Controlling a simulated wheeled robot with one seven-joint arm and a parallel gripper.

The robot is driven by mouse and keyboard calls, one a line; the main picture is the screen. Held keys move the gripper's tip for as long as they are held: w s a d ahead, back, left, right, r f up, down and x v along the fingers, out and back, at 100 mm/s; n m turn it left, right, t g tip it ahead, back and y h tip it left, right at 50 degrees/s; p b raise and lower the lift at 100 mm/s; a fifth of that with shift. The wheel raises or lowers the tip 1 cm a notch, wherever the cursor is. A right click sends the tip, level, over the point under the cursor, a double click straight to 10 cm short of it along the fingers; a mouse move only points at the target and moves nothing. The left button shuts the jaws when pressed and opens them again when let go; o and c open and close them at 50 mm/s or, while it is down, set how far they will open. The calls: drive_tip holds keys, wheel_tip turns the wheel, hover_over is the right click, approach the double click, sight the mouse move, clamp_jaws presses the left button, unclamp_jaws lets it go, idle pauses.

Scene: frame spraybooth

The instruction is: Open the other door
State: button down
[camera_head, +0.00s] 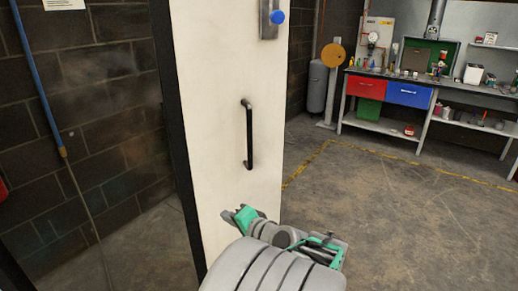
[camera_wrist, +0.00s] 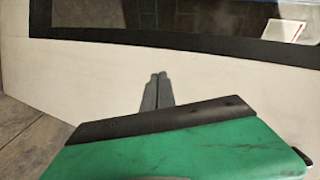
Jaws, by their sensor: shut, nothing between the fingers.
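A white door panel (camera_head: 215,110) with a dark edge stands upright in the middle of the head view. A black vertical bar handle (camera_head: 249,135) is fixed on it. My gripper (camera_head: 230,214) is below the handle and apart from it, in front of the lower part of the panel. In the wrist view, my gripper's two fingers (camera_wrist: 158,88) lie together with nothing between them. Behind them is a white panel (camera_wrist: 80,70) with a dark-framed window (camera_wrist: 170,35); the handle is not visible there. Whether the fingers touch the panel I cannot tell.
A blue knob (camera_head: 278,17) on a metal plate is at the panel's top right. A brick wall (camera_head: 100,110) with a blue pipe (camera_head: 38,75) is at left. A workbench (camera_head: 430,85) with red and blue drawers stands back right. The concrete floor (camera_head: 400,220) at right is clear.

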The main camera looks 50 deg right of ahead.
sight(255, 157)
drive_tip(key=s+d+r+m+t+h+p, duration=0.2)
drive_tip(key=s+d+r+m+h, duration=0.45)
drive_tip(key=s+d+r, duration=0.35)
drive_tip(key=shift+m, duration=0.25)
drive_tip(key=x, duration=0.5)
drive_tip(key=p+x, duration=0.1)
drive_tip(key=x, duration=0.3)
drive_tip(key=p+x, duration=0.1)
drive_tip(key=x, duration=0.4)
drive_tip(key=shift+w+f, duration=0.35)
drive_tip(key=shift+f, duration=0.05)
